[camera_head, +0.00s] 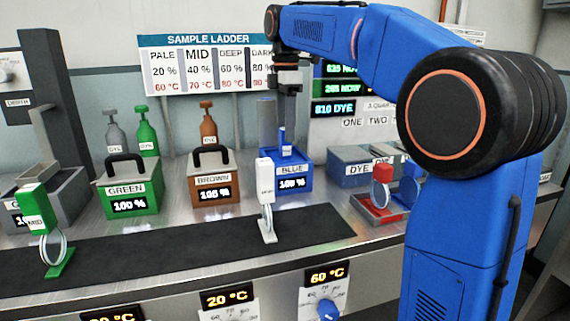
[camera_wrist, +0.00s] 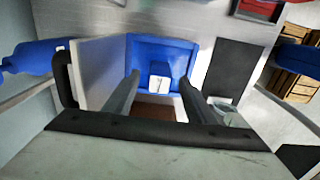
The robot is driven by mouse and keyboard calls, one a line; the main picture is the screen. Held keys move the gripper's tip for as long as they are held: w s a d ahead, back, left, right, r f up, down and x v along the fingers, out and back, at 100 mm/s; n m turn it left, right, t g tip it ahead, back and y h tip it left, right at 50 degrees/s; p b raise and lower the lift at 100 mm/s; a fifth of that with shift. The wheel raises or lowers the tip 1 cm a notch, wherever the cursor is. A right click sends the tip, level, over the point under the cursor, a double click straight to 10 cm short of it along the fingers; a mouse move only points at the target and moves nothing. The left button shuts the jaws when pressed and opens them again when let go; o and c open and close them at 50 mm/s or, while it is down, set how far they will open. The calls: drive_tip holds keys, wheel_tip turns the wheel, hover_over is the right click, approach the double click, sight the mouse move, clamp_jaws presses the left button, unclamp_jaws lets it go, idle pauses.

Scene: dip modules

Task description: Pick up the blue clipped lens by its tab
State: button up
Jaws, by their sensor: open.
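A small blue and white tab (camera_wrist: 159,80) stands up inside the blue bath (camera_wrist: 135,45) in the wrist view. In the head view a blue tab (camera_head: 285,149) shows above the blue bath (camera_head: 293,184), which is labelled BLUE. Any lens below the tab is hidden in the bath. My gripper (camera_head: 278,143) points down over the bath, its two fingers apart. In the wrist view the tab appears between the fingertips of my gripper (camera_wrist: 159,84); I cannot tell how deep the fingers reach beside it.
The brown bath (camera_head: 217,187) and green bath (camera_head: 128,200) stand to the left, with raised black handles. A white-tabbed lens (camera_head: 265,185) stands on the dark mat (camera_head: 165,247) in front. A green-tabbed lens (camera_head: 37,215) is further left; a red-tabbed piece (camera_head: 382,180) is right.

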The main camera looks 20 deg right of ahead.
sight(286, 147)
drive_tip(key=shift+f, duration=3.1)
clamp_jaws()
drive_tip(key=shift+w+r, duration=0.1)
